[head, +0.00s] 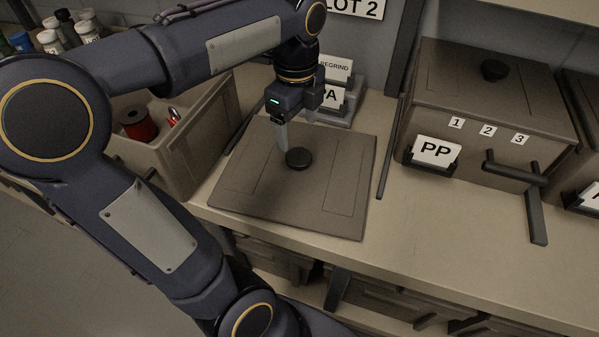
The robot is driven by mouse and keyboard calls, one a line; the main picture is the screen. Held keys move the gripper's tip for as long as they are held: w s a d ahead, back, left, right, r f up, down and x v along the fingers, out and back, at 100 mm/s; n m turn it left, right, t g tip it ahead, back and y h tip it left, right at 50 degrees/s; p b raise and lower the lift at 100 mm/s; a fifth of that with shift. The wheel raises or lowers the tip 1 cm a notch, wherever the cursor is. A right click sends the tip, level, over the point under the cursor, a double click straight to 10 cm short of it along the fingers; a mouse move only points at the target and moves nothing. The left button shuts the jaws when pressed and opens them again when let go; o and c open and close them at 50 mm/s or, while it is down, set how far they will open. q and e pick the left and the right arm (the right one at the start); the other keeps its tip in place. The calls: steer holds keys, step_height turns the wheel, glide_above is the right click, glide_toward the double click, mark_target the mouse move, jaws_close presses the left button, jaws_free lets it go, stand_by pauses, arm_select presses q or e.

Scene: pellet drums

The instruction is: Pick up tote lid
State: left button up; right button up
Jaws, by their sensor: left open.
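The tote lid (330,205) is a flat grey-brown panel with a round black knob (299,158) on top. It lies flat on the bench in the middle of the head view. My left gripper (283,140) points down over the lid, just behind and left of the knob. It is open and holds nothing. Its fingers overlap in this view, so I cannot tell whether they touch the knob. My right gripper is not in view.
A closed tote (500,110) labelled PP stands at the right, with a dark handle in front. An open bin (185,165) holding a red spool (138,123) is at the left. Card holders (340,100) stand behind the lid. The bench front (440,270) is clear.

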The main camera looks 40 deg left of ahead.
mark_target(299, 156)
arm_select(q)
steer(key=shift+w+f+m, duration=0.1)
steer(key=shift+f+m, duration=0.2)
steer(key=shift+f, duration=0.3)
steer(key=f, duration=0.6)
steer(key=shift+d+f, duration=0.2)
steer(key=shift+f, duration=0.1)
steer(key=c, duration=1.5)
